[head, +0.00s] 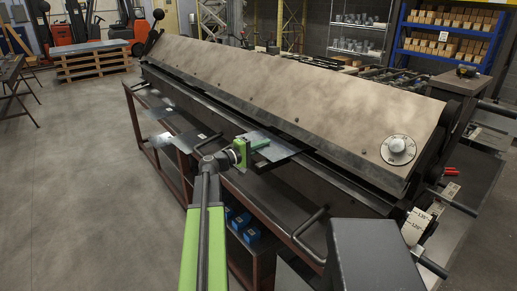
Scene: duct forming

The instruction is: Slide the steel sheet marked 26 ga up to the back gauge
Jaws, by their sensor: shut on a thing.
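My green gripper (256,146) is shut on the near edge of a thin grey steel sheet (280,151) at the front of the long bending brake (290,85). The sheet lies roughly flat, and its far edge reaches the dark gap under the brake's upper beam. I cannot read any gauge mark on it. The back gauge is not clearly visible; the upper beam hides the area behind the gap.
Other flat sheets (187,139) lie left of my gripper along the brake's front. A bent handle (310,235) and blue boxes (240,222) are below the front edge. A dial (398,150) sits at the beam's right end. Open floor (70,190) lies left.

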